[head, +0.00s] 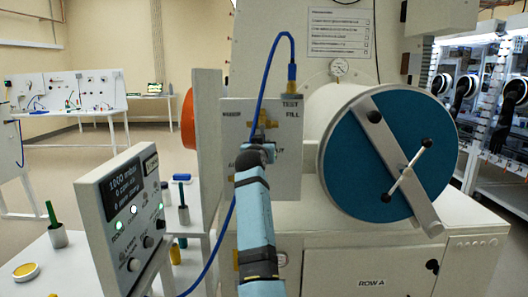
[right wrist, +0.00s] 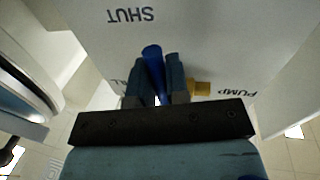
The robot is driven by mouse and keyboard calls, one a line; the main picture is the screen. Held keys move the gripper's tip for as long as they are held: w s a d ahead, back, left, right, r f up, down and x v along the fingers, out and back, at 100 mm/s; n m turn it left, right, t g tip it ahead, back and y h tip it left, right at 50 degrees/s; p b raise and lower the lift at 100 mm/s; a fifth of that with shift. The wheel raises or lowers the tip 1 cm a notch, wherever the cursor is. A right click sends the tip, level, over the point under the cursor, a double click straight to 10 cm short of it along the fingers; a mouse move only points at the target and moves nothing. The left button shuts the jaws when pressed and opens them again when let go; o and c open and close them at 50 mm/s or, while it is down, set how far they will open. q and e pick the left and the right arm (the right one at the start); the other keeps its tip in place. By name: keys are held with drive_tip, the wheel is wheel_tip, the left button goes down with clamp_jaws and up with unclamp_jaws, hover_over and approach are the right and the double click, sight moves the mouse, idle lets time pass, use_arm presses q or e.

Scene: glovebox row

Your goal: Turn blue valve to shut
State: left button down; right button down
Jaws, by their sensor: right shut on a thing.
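The blue valve's handle (right wrist: 152,62) shows in the right wrist view between the two fingers of my right gripper (right wrist: 154,82), which is shut on it. The handle's end points up in that view, toward the side with the upside-down word SHUT (right wrist: 130,15). In the head view my right gripper (head: 258,150) is at the front of the valve panel (head: 235,112) and hides the handle. Brass fittings (head: 265,122) show just above the gripper. A brass piece (right wrist: 201,88) is beside the fingers in the right wrist view, near the word PUMP. My left gripper is out of view.
A blue hose (head: 264,70) arches over the panel to the TEST FILL port. A white cylinder with a blue round door (head: 350,165) and a bar handle stands right of it. A tilted readout box (head: 125,215) stands at the near left. Floor is open at the far left.

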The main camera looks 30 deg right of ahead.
drive_tip(key=shift+w+a+r+m, duration=0.1)
drive_tip(key=shift+a+r+m, duration=0.05)
drive_tip(key=shift+r+m, duration=0.15)
idle(0.4)
drive_tip(key=c, duration=1.3)
unclamp_jaws()
drive_tip(key=shift+c, duration=0.2)
drive_tip(key=shift+o, duration=1.1)
drive_tip(key=shift+f, duration=0.25)
drive_tip(key=v, duration=0.7)
drive_tip(key=shift+a, duration=0.2)
drive_tip(key=shift+r, duration=0.1)
